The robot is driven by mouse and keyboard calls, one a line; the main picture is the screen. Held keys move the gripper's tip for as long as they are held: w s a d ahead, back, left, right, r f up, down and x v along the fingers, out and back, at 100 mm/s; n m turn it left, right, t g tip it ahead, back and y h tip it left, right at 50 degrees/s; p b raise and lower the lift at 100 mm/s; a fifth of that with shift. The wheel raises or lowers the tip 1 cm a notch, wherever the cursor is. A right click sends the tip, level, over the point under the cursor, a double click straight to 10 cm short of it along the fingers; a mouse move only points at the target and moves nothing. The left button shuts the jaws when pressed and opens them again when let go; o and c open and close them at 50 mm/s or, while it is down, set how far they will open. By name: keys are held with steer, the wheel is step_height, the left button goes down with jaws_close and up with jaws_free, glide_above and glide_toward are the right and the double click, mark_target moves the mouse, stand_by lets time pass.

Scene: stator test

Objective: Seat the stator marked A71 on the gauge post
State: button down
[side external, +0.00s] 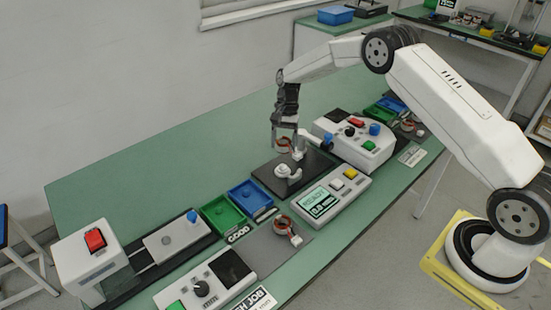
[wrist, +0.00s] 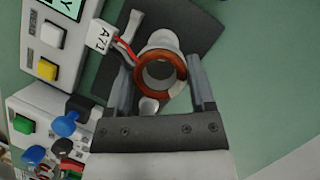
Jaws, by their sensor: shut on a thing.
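My gripper (side external: 283,143) is shut on a stator, a copper-coloured ring (side external: 283,151), and holds it above the dark plate. In the wrist view my gripper (wrist: 160,70) has a finger on each side of the stator (wrist: 159,56). Red and dark leads run from it to a white tag (wrist: 101,36) reading A71. The white gauge post fixture (side external: 287,172) stands on the dark plate (side external: 265,172), below the stator. In the wrist view the fixture (wrist: 160,40) is partly hidden behind the ring. The ring looks apart from the fixture; exact alignment is hard to tell.
A meter reading READY (side external: 322,199) and a control box with knobs (side external: 352,140) flank the plate. Another stator (side external: 281,224) lies on a grey mat. Green (side external: 222,215) and blue (side external: 250,198) bins stand left of the plate. The bench behind is clear.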

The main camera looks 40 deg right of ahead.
mark_target(283, 166)
steer(key=shift+f, duration=2.2)
steer(key=shift+f, duration=1.45)
jaws_free()
steer(key=v, duration=0.8)
steer(key=shift+a+f, duration=0.1)
stand_by(0.5)
